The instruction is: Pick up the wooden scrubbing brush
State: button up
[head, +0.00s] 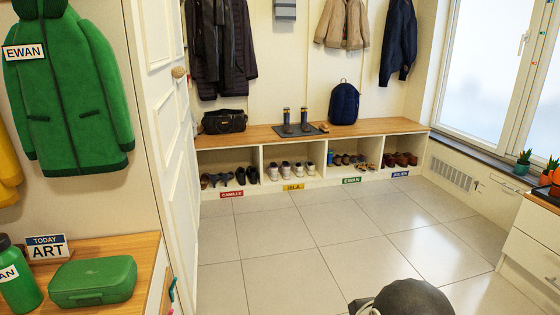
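A small brown object (323,128), likely the wooden scrubbing brush, lies on the wooden bench top at the right edge of a dark mat, beside a pair of boots. It is too small to make out bristles or a handle. A dark rounded part, probably of my own arm, shows at the bottom edge right of centre, far from the bench. My gripper's fingers do not show.
The bench (385,126) carries a black bag (224,121), a dark mat (271,130) with boots (287,119), and a blue backpack (344,103). Shoes fill the cubbies below. A white door (163,100) stands left. A white cabinet (530,240) stands right. The tiled floor between is clear.

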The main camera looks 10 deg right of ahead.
aim_at(323, 128)
jog(key=i+l+z, duration=0.4)
jog(key=i, duration=0.4)
jog(key=i+z, duration=0.4)
jog(key=i, duration=3.05)
jog(key=i+u, duration=0.2)
jog(key=i, duration=0.25)
jog(key=i+l+u, duration=0.2)
jog(key=i, duration=0.25)
jog(key=i+l+u, duration=0.15)
jog(key=i, duration=0.35)
